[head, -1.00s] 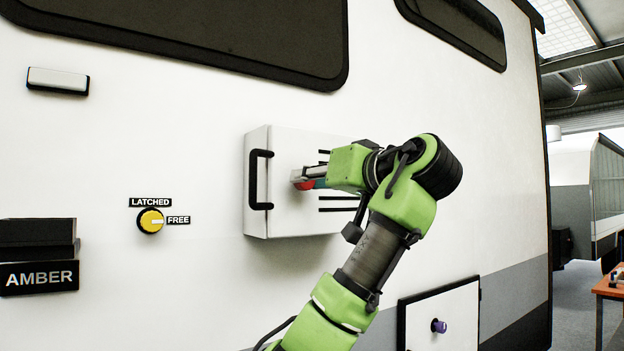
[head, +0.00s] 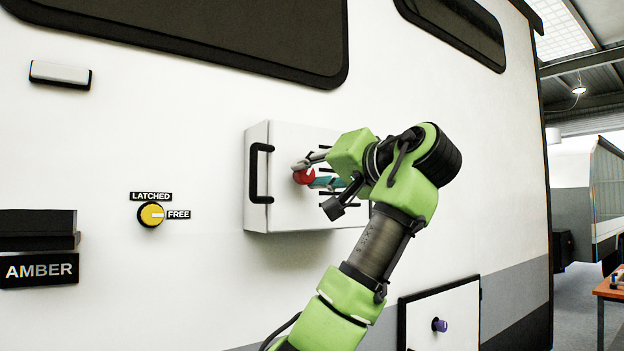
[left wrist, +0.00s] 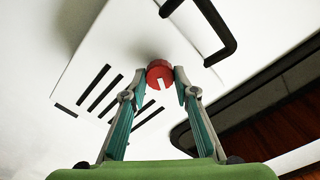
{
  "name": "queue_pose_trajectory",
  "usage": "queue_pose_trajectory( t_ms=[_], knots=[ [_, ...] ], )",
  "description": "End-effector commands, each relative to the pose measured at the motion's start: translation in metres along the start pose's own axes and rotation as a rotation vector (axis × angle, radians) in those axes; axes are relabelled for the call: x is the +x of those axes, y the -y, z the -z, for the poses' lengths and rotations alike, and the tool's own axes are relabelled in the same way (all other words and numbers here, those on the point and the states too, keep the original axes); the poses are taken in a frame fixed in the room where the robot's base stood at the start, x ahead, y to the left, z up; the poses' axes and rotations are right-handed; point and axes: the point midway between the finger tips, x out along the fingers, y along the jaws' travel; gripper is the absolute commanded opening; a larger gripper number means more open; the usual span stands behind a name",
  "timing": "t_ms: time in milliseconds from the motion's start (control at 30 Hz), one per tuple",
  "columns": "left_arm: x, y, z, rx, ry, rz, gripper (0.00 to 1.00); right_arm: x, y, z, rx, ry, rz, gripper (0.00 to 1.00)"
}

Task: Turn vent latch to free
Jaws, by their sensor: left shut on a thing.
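A white vent box (head: 286,213) with a black handle and black slots stands out from the caravan wall. A red round knob (head: 304,176) is on its front; the left wrist view shows this knob (left wrist: 153,69) with a white pointer mark. My left gripper (left wrist: 163,80) is shut on the red knob, one finger on each side. Left of the box, a yellow dial (head: 152,214) sits between the LATCHED label (head: 151,196) and the FREE label (head: 179,214). Its pale mark points right, toward FREE. My right gripper is out of view.
A black AMBER panel (head: 40,269) is on the wall at lower left. The wall around the yellow dial is clear.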

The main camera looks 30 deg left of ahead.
Motion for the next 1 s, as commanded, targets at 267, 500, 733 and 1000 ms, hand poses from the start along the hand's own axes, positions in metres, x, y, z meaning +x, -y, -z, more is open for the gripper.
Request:
queue_pose_trajectory(
  t_ms=[267,500,733,1000],
  knots=[
    [-0.001,-0.001,0.0,0.26,-0.003,0.001,0.05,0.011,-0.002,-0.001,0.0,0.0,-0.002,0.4],
    [0.0,-0.001,0.0,0.488,-0.004,0.002,0.05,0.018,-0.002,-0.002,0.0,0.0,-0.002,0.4],
    [-0.001,-0.001,0.0,0.703,-0.003,0.002,0.05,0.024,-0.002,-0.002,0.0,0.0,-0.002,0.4],
    [-0.001,-0.001,0.0,0.917,-0.004,0.002,0.05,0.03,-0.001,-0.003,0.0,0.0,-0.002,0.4]
  ],
)
